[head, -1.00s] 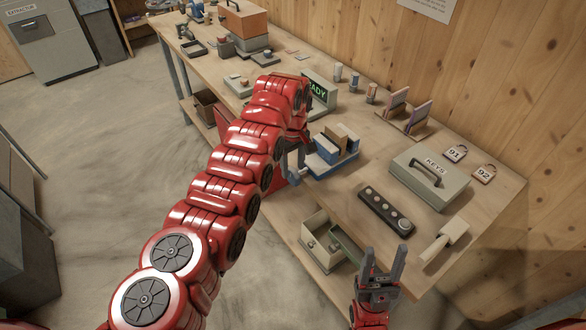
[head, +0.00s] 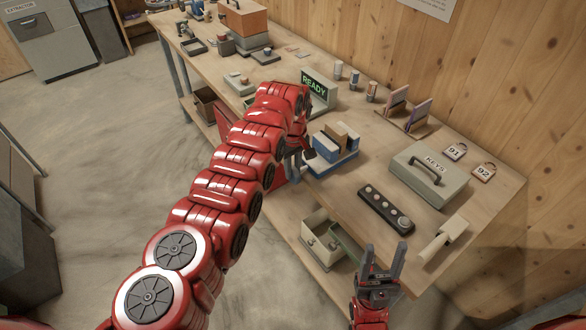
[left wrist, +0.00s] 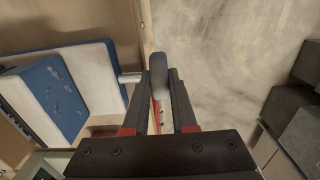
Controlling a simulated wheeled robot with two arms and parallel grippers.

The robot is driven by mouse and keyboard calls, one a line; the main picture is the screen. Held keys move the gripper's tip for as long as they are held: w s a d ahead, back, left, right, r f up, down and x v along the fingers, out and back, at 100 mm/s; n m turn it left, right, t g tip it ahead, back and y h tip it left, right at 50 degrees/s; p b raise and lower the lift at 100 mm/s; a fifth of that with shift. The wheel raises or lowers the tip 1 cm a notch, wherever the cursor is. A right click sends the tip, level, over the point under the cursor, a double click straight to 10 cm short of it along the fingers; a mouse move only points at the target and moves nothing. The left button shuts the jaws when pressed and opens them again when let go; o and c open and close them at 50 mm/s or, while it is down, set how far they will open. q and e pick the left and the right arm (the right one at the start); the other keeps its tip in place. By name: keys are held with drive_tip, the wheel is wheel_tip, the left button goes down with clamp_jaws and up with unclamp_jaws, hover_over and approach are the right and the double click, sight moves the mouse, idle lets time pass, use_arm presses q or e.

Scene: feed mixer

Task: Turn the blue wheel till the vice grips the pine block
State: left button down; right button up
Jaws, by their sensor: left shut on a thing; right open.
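The blue vice (head: 325,148) stands at the bench's front edge, with the tan pine block (head: 348,130) between its jaws. I cannot tell whether both jaws touch the block. My left gripper (head: 296,160) is at the vice's front end, mostly hidden by my own arm in the head view. In the left wrist view the gripper (left wrist: 160,85) is shut on the rim of the wheel (left wrist: 159,66), seen edge-on and greyish there. A short shaft runs from it to the blue and white vice (left wrist: 62,90). My right gripper (head: 384,255) is open and empty beyond the bench's front edge.
A READY screen (head: 315,88) stands behind the vice. A bin (head: 322,240) sits below the bench top. Floor in front is open.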

use_arm(q)
drive_tip(key=shift+r+p, duration=0.25)
drive_tip(key=shift+p, duration=0.85)
drive_tip(key=shift+s+t+y+p, duration=0.1)
drive_tip(key=shift+t+y+p, duration=0.25)
drive_tip(key=shift+p, duration=0.35)
drive_tip(key=shift+d+t+p, duration=0.15)
drive_tip(key=shift+t+p, duration=0.2)
drive_tip(key=shift+p, duration=0.55)
drive_tip(key=shift+s+d+f+t+y, duration=0.1)
drive_tip(key=shift+s+f+t+y, duration=0.1)
drive_tip(key=shift+t+y, duration=0.2)
drive_tip(key=shift+f, duration=0.2)
drive_tip(key=shift+s+d+f+t+y+b, duration=0.15)
drive_tip(key=shift+f+t+y+b, duration=0.1)
drive_tip(key=shift+t+y+b, duration=0.6)
drive_tip(key=shift+s+t+y+b, duration=0.15)
drive_tip(key=shift+t+y+b, duration=0.15)
drive_tip(key=shift+t+b, duration=0.55)
drive_tip(key=shift+r+b, duration=0.15)
drive_tip(key=shift+b, duration=0.3)
